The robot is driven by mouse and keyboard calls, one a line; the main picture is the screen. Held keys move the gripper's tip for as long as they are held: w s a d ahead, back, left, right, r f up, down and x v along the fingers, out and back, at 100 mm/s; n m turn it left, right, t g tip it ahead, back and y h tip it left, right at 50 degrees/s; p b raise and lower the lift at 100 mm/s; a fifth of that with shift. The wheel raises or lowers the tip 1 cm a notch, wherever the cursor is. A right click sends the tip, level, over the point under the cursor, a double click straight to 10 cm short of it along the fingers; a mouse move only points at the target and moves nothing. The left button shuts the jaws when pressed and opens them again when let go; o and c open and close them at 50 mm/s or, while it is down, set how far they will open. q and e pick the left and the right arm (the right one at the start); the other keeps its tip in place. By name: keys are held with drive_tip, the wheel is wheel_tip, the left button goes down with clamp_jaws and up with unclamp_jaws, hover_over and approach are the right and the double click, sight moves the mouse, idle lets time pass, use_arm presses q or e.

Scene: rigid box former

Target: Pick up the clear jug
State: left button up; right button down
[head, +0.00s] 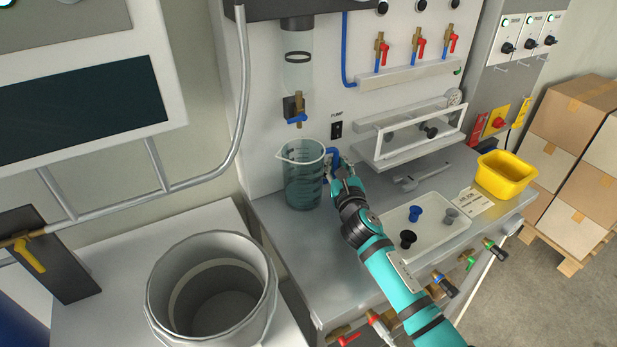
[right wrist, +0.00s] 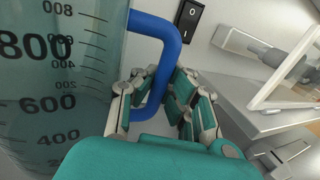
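The clear jug (head: 303,180) stands upright on the metal counter, below a tap nozzle. It is a tinted see-through beaker with dark measuring marks and a blue handle on its right side. In the right wrist view the jug (right wrist: 60,85) fills the left part and its blue handle (right wrist: 172,45) runs down between my fingers. My right gripper (head: 344,172) is at the handle, one finger on each side of it. The fingers (right wrist: 163,95) stand apart, and firm contact on both sides does not show. My left gripper is out of view.
A large grey bucket (head: 160,300) stands at the front left. A tray (head: 440,228) with small blue, grey and black knobs lies right of my arm. A yellow bin (head: 505,175) stands at the counter's right end. A nozzle with a blue valve (head: 297,118) hangs above the jug.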

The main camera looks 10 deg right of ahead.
idle(0.5)
drive_tip(key=shift+s+r, duration=0.1)
drive_tip(key=shift+r, duration=0.05)
drive_tip(key=shift+s+r+p, duration=0.35)
drive_tip(key=shift+s+r, duration=0.15)
drive_tip(key=shift+r, duration=0.1)
drive_tip(key=s+r, duration=0.3)
drive_tip(key=s, duration=0.3)
drive_tip(key=s+d+r+p, duration=0.1)
drive_tip(key=s+r, duration=0.2)
drive_tip(key=s, duration=0.3)
drive_tip(key=shift+s+r, duration=0.25)
drive_tip(key=shift+s, duration=0.05)
drive_tip(key=shift+f+p, duration=0.1)
drive_tip(key=shift+p, duration=0.2)
